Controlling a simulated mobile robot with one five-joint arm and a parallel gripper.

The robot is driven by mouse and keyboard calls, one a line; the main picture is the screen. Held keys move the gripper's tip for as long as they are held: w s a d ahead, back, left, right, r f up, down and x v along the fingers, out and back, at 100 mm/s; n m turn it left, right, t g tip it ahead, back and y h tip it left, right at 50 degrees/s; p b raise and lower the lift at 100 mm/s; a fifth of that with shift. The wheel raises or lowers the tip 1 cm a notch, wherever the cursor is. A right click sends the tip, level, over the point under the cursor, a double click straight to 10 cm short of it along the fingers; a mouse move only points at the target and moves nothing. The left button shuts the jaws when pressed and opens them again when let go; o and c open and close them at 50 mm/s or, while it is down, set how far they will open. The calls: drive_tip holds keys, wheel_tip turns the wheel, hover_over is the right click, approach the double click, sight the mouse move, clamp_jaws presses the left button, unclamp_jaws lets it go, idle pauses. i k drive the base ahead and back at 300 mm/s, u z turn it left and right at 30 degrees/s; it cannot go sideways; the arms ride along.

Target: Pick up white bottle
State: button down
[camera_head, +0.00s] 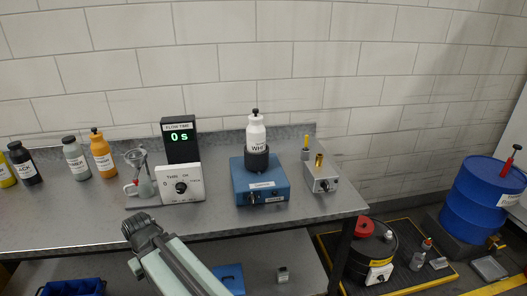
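The white bottle (256,134) has a black cap and a label whose visible letters read "WH". It stands upright in a dark round holder (257,160) on top of a blue box device (250,186), which hides its lower part. My gripper (141,226) is the dark end of my pale arm, near the front edge of the bench. It is to the left of the bottle and lower in the picture, apart from it. Its fingers are too unclear to tell open from shut.
On the grey bench (225,222) stand a timer reading "0 s" (180,140), a white dial box (181,184), a glass funnel stand (140,175), several bottles at the left, including an orange one (102,155), and a metal box (321,177). A blue drum (480,200) stands on the floor.

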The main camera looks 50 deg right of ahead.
sight(256, 136)
drive_tip(key=u, duration=0.15)
drive_tip(key=k, duration=0.3)
drive_tip(key=z, duration=1.35)
